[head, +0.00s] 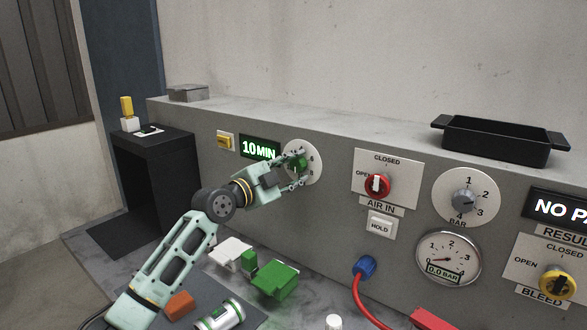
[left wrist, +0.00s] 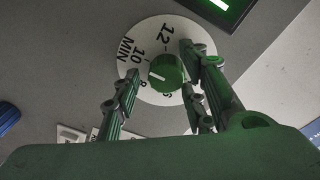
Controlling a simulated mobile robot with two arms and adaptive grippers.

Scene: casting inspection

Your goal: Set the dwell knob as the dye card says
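The green dwell knob (head: 298,163) sits on a round white dial on the grey panel, beside a display (head: 260,149) reading 10 MIN. In the left wrist view the knob (left wrist: 168,72) has a white pointer mark aimed left, near the 10 and 8 markings. My left gripper (head: 296,170) is at the dial, its fingers spread on either side of the knob. In the wrist view gaps show between the fingers (left wrist: 162,78) and the knob. I cannot make out a readable dye card. My right gripper is not in view.
A yellow button (head: 225,141) is left of the display. A black tray (head: 508,141) stands on top. Green and white parts lie on the bench below.

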